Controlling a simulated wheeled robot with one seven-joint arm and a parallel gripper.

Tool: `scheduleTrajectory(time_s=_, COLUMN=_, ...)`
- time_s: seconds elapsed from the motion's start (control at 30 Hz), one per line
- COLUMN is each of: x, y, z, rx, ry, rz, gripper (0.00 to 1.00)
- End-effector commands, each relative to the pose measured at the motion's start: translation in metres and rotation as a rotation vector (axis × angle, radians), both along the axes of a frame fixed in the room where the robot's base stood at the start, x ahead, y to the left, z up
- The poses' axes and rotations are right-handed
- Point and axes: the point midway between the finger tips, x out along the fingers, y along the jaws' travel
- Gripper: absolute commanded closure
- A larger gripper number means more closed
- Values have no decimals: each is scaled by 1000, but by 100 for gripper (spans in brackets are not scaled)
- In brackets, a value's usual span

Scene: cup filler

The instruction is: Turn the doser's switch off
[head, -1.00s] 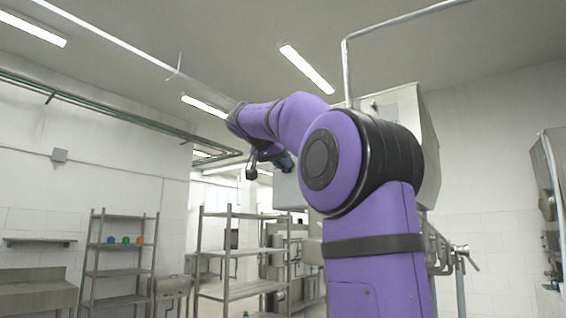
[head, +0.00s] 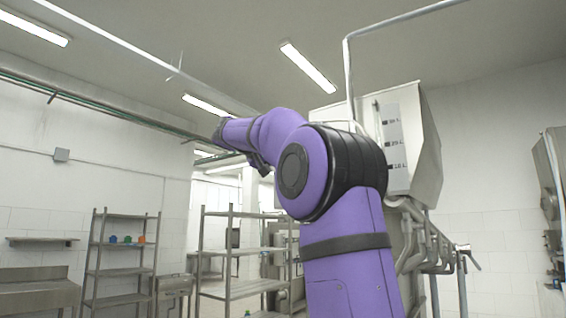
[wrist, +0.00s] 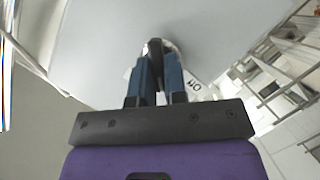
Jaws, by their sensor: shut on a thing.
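In the wrist view my gripper (wrist: 160,48) has its two blue fingers closed around a dark, narrow piece, the doser's switch (wrist: 154,50). The switch stands out from a broad pale grey face of the doser (wrist: 100,35). A white label with dark characters (wrist: 194,84) lies just right of the fingers, partly hidden by them. The fingers cover much of the switch, so its exact setting cannot be told. In the head view my arm hides the switch, and my fingertips cannot be made out.
In the head view a large steel tank with litre marks (head: 412,135) stands behind my arm, with pipes (head: 425,245) below it. Steel shelves (head: 125,250) holding small coloured items stand at the left. Another steel rack (head: 245,290) stands near the middle.

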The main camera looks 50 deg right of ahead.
Motion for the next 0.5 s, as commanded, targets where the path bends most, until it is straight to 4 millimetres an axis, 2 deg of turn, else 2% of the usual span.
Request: scheduleTrajectory(time_s=0.5, x=3, y=1, z=-5, rx=-38, ry=474, rz=1, gripper=100)
